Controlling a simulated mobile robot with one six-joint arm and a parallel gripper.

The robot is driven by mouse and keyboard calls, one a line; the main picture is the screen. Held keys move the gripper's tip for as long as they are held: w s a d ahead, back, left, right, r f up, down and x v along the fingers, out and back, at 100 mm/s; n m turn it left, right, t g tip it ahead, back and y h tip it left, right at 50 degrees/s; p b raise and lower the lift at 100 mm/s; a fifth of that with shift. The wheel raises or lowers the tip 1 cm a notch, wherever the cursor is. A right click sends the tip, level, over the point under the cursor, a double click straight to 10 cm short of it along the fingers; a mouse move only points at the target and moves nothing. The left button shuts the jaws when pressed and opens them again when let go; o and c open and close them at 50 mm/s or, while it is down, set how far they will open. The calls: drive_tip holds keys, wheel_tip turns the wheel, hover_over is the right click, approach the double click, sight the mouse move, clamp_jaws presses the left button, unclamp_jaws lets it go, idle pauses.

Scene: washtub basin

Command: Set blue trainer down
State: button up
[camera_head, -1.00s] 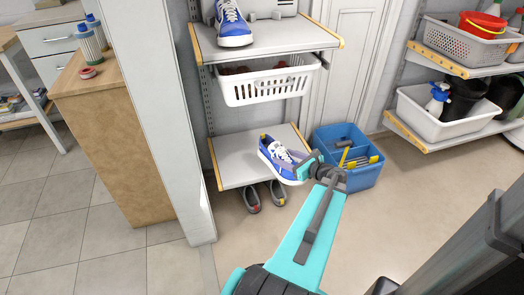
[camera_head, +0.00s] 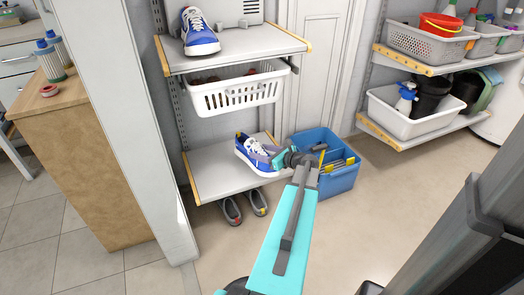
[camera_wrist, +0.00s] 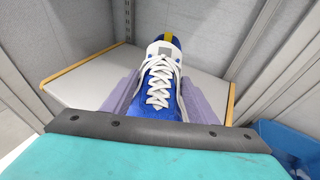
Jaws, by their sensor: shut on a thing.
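A blue trainer (camera_head: 256,153) with white laces and a white sole is over the lower grey shelf (camera_head: 212,178), towards its right side. My gripper (camera_head: 272,156) is shut on it, reaching in from the right. In the wrist view the trainer (camera_wrist: 160,80) lies between the two purple-grey fingers (camera_wrist: 158,100), toe towards me and heel towards the back wall. I cannot tell whether its sole touches the shelf. A second blue trainer (camera_head: 199,36) stands on the upper shelf (camera_head: 240,48).
A white basket (camera_head: 238,95) hangs under the upper shelf. A blue caddy (camera_head: 338,178) stands on the floor right of the lower shelf, close to my gripper. Grey shoes (camera_head: 244,206) sit beneath it. The lower shelf's left part is bare.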

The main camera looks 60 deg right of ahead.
sight(261, 149)
drive_tip(key=shift+w+d+f+b, duration=0.1)
drive_tip(key=shift+w+d+b, duration=0.1)
drive_tip(key=shift+w+d, duration=0.4)
drive_tip(key=shift+w+d+f+b, duration=0.1)
drive_tip(key=shift+w+d+b, duration=0.15)
drive_tip(key=shift+d, duration=0.6)
drive_tip(key=shift+w+d+b, duration=0.15)
drive_tip(key=shift+w+d, duration=0.35)
drive_tip(key=shift+d, duration=0.2)
drive_tip(key=shift+d, duration=0.1)
drive_tip(key=shift+w+d+f+b, duration=0.1)
drive_tip(key=shift+w+d+b, duration=0.25)
drive_tip(key=shift+d, duration=0.15)
drive_tip(key=shift+f+b, duration=0.9)
drive_tip(key=shift+f, duration=0.8)
drive_tip(key=o, duration=1.3)
drive_tip(key=shift+f, duration=0.1)
drive_tip(key=shift+c, duration=0.2)
